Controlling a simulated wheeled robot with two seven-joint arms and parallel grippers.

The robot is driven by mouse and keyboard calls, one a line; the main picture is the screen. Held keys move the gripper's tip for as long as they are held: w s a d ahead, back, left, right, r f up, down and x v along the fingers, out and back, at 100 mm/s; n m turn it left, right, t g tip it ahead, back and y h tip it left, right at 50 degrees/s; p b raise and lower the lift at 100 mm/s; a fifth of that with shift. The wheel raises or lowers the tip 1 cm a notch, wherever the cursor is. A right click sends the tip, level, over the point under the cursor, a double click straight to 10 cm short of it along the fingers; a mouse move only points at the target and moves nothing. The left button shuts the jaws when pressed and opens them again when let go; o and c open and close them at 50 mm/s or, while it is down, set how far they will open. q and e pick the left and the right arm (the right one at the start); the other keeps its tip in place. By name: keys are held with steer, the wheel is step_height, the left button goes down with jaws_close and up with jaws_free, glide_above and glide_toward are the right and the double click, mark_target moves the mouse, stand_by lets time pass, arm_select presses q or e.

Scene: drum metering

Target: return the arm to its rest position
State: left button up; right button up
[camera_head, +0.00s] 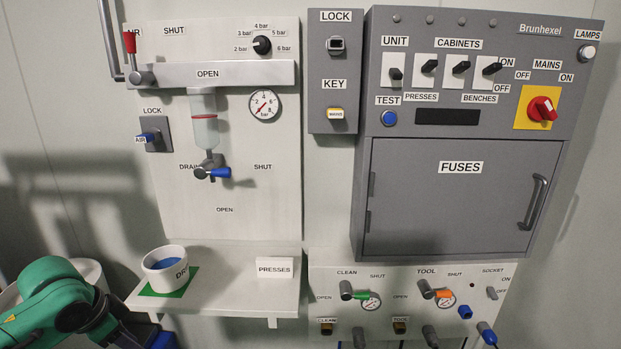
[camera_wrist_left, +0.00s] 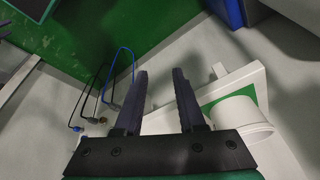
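My left arm (camera_head: 55,300) comes in at the lower left of the head view, in front of the shelf's left end. Its gripper tip is not clear in that view. In the left wrist view my left gripper (camera_wrist_left: 159,90) has its two dark fingers apart with nothing between them. The white drain cup (camera_wrist_left: 240,119) stands on a green patch to the right of the fingers, apart from them. The same cup (camera_head: 165,269) shows in the head view with blue inside. My right gripper is in neither view.
A white shelf (camera_head: 225,290) juts out under the air panel (camera_head: 225,120). The grey fuse cabinet (camera_head: 455,195) stands to the right, above a valve panel (camera_head: 400,290). Looped hoses (camera_wrist_left: 100,90) hang left of the fingers in the wrist view.

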arm_select(q)
steer(key=s+d+f, duration=0.5)
steer(key=d+f, duration=0.3)
steer(key=f, duration=0.4)
steer(key=s+d+f+n, duration=0.3)
steer(key=s+d+n, duration=0.15)
steer(key=s, duration=0.45)
steer(key=s+f+g+y+p, duration=0.1)
steer(key=s+f+p, duration=0.1)
steer(key=f, duration=0.8)
steer(key=s+f+p, duration=0.2)
steer(key=f, duration=0.8)
steer(key=s+a+f+p, duration=0.1)
steer(key=s+f, duration=0.4)
steer(key=s, duration=0.2)
steer(key=s+a+f+g+p, duration=0.1)
steer(key=s+f+p, duration=0.1)
steer(key=s+f, duration=0.3)
steer(key=s, duration=0.3)
steer(key=shift+s+a+f, duration=0.2)
steer(key=shift+s+a, duration=0.05)
steer(key=shift+a, duration=0.1)
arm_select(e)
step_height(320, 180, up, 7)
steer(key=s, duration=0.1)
arm_select(q)
steer(key=shift+m, duration=0.25)
